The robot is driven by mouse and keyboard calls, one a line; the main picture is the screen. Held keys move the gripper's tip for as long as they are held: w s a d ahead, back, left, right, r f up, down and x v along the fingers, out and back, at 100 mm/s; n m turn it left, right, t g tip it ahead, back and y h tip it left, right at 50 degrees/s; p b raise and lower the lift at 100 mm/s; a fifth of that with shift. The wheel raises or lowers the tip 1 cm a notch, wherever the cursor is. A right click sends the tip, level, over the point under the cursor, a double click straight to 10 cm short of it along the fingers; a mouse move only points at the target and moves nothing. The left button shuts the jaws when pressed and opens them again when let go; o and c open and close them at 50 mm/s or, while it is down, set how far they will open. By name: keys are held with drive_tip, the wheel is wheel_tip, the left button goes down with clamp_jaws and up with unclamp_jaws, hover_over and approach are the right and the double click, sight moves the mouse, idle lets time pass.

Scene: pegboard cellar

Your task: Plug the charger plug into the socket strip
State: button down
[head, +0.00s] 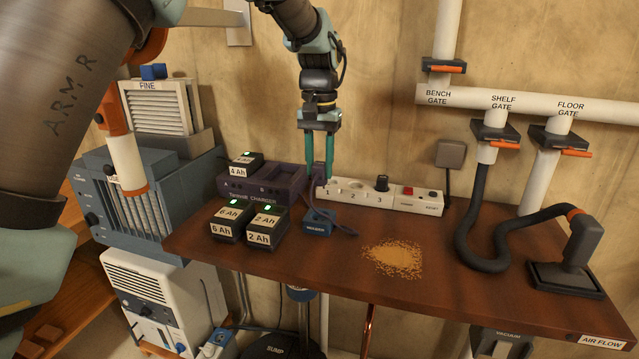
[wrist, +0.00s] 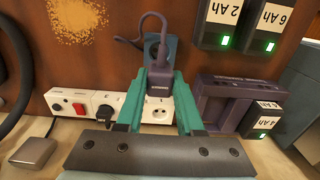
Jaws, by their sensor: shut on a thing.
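My gripper (head: 320,170) points down over the left end of the white socket strip (head: 405,202). It is shut on the dark purple charger plug (head: 319,174), which also shows between the fingers in the wrist view (wrist: 158,84). A purple cord (head: 345,231) loops from the plug onto the bench. The strip has sockets numbered 1, 2 and 3; a black plug (head: 382,183) sits in socket 3. In the wrist view the strip (wrist: 133,103) lies behind the plug, with one empty socket visible. I see no plug pins in a socket.
The purple charger dock (head: 262,188) with a 4 Ah battery (head: 240,168) stands left of the strip. Two more batteries, 6 Ah (head: 226,224) and 2 Ah (head: 267,225), and a blue box (head: 318,223) are in front. Sawdust (head: 393,258) lies right; a hose (head: 468,236) is beyond.

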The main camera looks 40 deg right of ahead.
drive_tip(key=shift+r, duration=0.15)
drive_tip(key=shift+d, duration=0.1)
drive_tip(key=shift+w+d+p, duration=0.2)
drive_tip(key=shift+w+p, duration=0.05)
drive_tip(key=shift+p, duration=0.2)
drive_tip(key=w+d+f+p, duration=0.1)
drive_tip(key=w+d+p, duration=0.8)
drive_tip(key=d+p, duration=0.3)
drive_tip(key=shift+w+f, duration=0.2)
drive_tip(key=shift+f, duration=0.2)
idle(0.7)
drive_tip(key=shift+f, duration=0.15)
drive_tip(key=shift+f+b, duration=0.6)
drive_tip(key=shift+f, duration=0.75)
drive_tip(key=shift+f+b, duration=0.5)
drive_tip(key=shift+f, duration=0.95)
idle(2.0)
